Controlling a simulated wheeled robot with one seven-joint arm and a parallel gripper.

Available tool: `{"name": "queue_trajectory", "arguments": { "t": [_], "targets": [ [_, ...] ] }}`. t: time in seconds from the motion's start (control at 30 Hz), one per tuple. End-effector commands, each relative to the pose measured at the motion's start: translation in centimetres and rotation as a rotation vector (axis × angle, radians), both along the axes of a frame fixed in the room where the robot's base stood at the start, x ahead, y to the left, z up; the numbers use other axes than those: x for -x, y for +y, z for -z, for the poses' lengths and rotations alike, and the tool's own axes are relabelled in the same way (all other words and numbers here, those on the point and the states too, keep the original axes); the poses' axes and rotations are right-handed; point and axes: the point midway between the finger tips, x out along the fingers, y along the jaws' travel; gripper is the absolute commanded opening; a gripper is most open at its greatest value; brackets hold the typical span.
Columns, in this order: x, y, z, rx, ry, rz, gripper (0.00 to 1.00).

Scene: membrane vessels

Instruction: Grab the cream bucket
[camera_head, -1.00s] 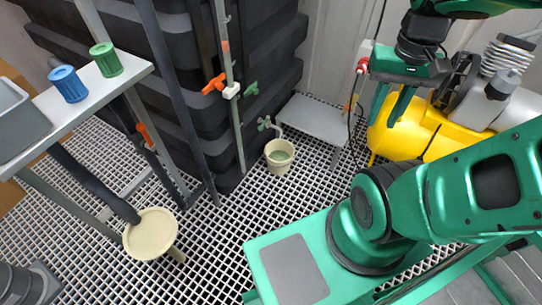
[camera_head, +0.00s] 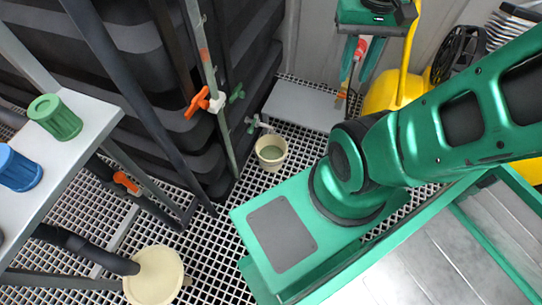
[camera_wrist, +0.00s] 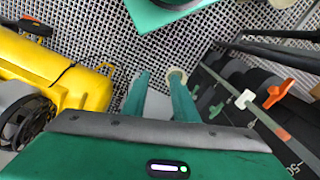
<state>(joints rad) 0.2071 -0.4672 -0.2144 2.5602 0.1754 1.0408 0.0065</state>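A small cream bucket (camera_head: 271,162) stands upright on the grated floor under a tap, with something greenish-grey inside. In the wrist view a cream rim, apparently this bucket (camera_wrist: 177,74), shows at the tip of the right finger, which hides part of it. My gripper (camera_head: 356,74) points downward with its two fingers apart and nothing between them. It is right of the bucket and apart from it in the head view. The open fingers also show in the wrist view (camera_wrist: 160,82).
A low grey platform (camera_head: 302,105) stands beside the bucket. Dark stacked tanks and valve pipes with an orange handle (camera_head: 197,103) rise at left. A yellow tank (camera_head: 385,95) is at right. A larger cream round-topped object (camera_head: 155,275) stands at lower left.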

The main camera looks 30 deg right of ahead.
Motion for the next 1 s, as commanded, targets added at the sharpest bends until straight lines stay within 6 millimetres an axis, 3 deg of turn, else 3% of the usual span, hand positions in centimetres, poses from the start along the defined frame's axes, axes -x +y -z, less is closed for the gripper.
{"name": "queue_trajectory", "arguments": {
  "t": [0.17, 0.27, 0.47, 0.77, 1.0],
  "targets": [
    [0.7, -0.2, -0.5, 0.006, -0.011, 0.006, 0.26],
    [-0.8, -0.6, -0.2, 0.024, -0.003, 0.025, 0.26],
    [-6.1, -2.8, 1.5, 0.080, 0.015, 0.079, 0.26],
    [-14.8, -6.6, 7.1, 0.148, 0.024, 0.158, 0.26],
    [-20.8, -8.8, 13.9, 0.174, 0.019, 0.215, 0.26]
  ]
}}
